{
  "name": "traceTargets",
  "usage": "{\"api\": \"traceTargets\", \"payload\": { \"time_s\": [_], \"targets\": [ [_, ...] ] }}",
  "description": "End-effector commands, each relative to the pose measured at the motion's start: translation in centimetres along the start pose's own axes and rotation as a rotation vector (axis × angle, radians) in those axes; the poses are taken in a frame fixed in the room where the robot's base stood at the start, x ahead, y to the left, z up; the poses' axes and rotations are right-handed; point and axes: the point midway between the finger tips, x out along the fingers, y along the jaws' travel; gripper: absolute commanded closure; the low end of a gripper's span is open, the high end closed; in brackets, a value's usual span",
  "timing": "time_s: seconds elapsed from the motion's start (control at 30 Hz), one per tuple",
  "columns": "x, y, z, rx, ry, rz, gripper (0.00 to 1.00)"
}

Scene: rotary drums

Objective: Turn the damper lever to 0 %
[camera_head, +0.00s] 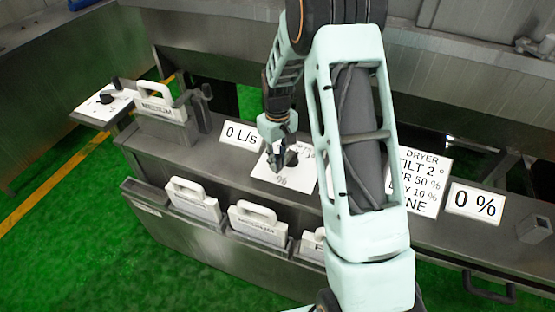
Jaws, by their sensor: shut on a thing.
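A white dial plate (268,172) with a "%" mark lies on the console top near the middle of the camera_head view. A small black lever (292,158) stands on it; I take it as the damper lever. My gripper (276,168) reaches down over the plate from above and is shut on the lever, its fingers at the lever's left side. The fingers partly hide the lever and the plate's markings, so the lever's setting cannot be read. A sign reading "0 %" (475,206) stands at the right on the console.
A "0 L/s" sign (241,135) stands behind the plate. A dryer text sign (424,172) is partly hidden by my arm. White handled plates (193,200) sit in the console's front rack. Another dial plate (104,105) is at far left. Green floor is open at left.

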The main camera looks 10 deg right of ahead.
Motion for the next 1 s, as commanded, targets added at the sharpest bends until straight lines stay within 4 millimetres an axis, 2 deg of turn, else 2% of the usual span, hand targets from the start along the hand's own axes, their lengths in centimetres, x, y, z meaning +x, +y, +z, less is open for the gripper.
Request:
{"api": "traceTargets", "payload": {
  "time_s": [0.37,1.0],
  "targets": [
    [0.0,0.6,1.1,-0.130,0.002,0.001,1.00],
    [-0.2,4.0,4.6,-0.708,0.002,0.001,1.00]
  ]
}}
